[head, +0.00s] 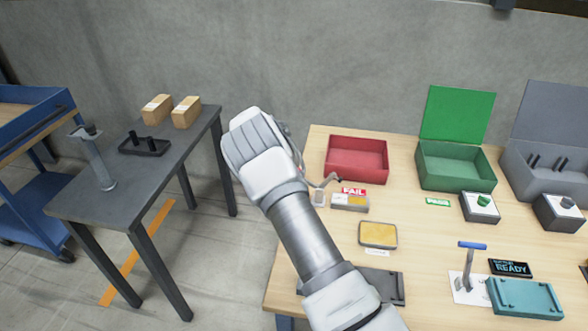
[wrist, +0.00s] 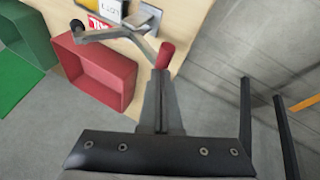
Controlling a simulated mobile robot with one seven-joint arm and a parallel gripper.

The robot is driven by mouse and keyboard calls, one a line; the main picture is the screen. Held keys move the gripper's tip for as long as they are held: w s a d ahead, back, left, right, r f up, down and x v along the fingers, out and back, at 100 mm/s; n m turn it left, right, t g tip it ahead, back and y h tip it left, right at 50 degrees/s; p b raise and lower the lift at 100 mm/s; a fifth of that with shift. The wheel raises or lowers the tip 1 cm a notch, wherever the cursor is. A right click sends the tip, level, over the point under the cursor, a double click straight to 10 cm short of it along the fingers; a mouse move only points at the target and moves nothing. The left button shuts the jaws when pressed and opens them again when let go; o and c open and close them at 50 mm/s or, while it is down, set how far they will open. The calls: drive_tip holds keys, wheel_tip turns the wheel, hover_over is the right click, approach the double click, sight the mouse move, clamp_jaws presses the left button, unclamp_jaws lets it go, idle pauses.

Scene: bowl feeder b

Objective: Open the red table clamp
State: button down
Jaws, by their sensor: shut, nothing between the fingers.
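The red table clamp has a red grip (wrist: 166,55) on a grey metal lever (wrist: 128,36) with a black tip, at the table edge in the wrist view. In the head view its metal part (head: 322,187) shows just right of my arm; the red grip is hidden there. My gripper (wrist: 161,78) is shut and empty. Its fingertips overlap the lower end of the red grip in the wrist view; I cannot tell whether they touch it. In the head view my wrist hides the fingers.
A red bin (head: 357,160) stands beside the clamp, with a FAIL label (head: 354,191) close by. A green box (head: 456,168) and several devices stand further right on the wooden table (head: 420,285). A dark side table (head: 135,185) stands left across a floor gap.

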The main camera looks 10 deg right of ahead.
idle(0.5)
drive_tip(key=r+p, duration=0.1)
drive_tip(key=r, duration=0.1)
drive_tip(key=d+r+p, duration=0.1)
drive_tip(key=shift+s+d+r, duration=0.1)
drive_tip(key=shift+s+r, duration=0.1)
drive_tip(key=shift+r, duration=0.2)
drive_tip(key=a+p+v, duration=0.1)
drive_tip(key=a+v, duration=0.1)
drive_tip(key=v, duration=0.7)
drive_tip(key=shift+w, duration=0.2)
drive_tip(key=shift+a+f, duration=0.1)
